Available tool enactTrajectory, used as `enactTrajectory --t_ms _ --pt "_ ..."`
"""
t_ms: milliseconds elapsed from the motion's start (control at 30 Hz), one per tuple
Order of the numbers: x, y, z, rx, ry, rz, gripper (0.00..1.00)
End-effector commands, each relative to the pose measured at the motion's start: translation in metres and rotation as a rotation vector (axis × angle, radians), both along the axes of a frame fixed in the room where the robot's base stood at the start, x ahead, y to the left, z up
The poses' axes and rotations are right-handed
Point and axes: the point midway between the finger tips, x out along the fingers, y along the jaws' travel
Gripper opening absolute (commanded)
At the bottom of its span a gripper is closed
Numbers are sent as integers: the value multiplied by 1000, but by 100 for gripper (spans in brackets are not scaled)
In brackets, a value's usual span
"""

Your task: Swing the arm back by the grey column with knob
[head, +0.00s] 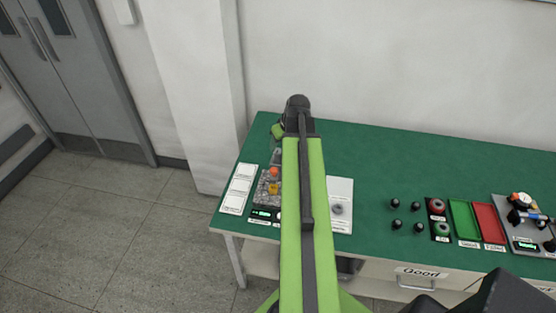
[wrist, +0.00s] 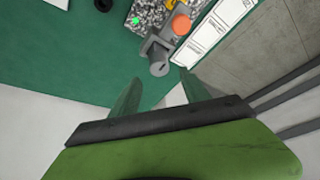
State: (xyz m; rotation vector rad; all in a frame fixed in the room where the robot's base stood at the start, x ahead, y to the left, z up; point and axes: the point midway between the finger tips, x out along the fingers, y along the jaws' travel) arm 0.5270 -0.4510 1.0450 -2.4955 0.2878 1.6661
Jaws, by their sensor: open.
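The grey column with knob (wrist: 156,52) shows at the top centre of the wrist view, beside the speckled panel with an orange button (wrist: 180,24). Its round end points toward my gripper. My gripper (wrist: 160,90) is open and empty, with its two greenish fingers spread below the column in the picture and apart from it. In the head view my arm reaches over the left end of the green table and hides most of the gripper and the column. The orange button (head: 273,171) shows just left of the arm there.
A white labelled sheet (head: 238,190) lies at the table's left end. Right of my arm are a white card (head: 341,205), several black knobs, a green tray (head: 465,220), a red tray (head: 489,223) and a motor fixture (head: 525,215). The green table (head: 400,165) behind them is bare.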

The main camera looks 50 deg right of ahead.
Motion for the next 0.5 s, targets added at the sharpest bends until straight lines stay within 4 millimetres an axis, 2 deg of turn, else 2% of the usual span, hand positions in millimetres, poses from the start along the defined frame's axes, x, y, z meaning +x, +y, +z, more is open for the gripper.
enactTrajectory --t_ms 33,200,333,500 --pt "5 -2 -22 0 0 1 54" --pt "18 -5 -52 0 0 0 54" --pt "23 -6 -61 0 1 0 54" --pt "24 -5 -59 0 1 0 54"
